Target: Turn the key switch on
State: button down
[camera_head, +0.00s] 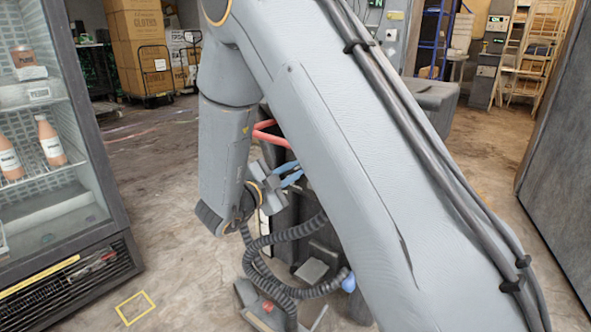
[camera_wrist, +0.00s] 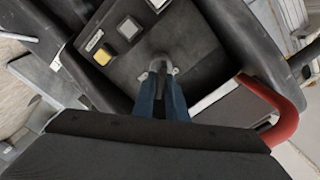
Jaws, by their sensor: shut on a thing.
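The key switch (camera_wrist: 159,64) is a small grey metal piece on a dark control panel (camera_wrist: 195,60) in the wrist view. My gripper (camera_wrist: 162,82) has blue fingers close together, shut on the key at the switch. The fingertips hide part of it, so I cannot tell its turned position. In the head view my gripper (camera_head: 291,178) reaches a dark machine (camera_head: 285,215) behind my arm; the key is hidden there.
A yellow button (camera_wrist: 102,57) and a pale button (camera_wrist: 129,28) sit left of the key. A red handle (camera_wrist: 283,108) curves at the right. A glass-door fridge (camera_head: 100,190) with bottles stands at left. Boxes on a cart (camera_head: 150,60) stand behind on open floor.

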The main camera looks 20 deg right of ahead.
jog(key=m, duration=0.1)
jog(key=m+b, duration=0.1)
jog(key=m, duration=0.2)
jog(key=shift+f, duration=0.25)
jog(key=shift+f+m+b, duration=0.1)
jog(key=shift+m+b, duration=0.75)
jog(key=shift+m, duration=0.95)
jog(key=c, duration=1.9)
grip_release()
jog(key=shift+o, duration=0.2)
jog(key=v, duration=0.7)
jog(key=shift+s+a+p, duration=0.25)
jog(key=shift+p, duration=0.1)
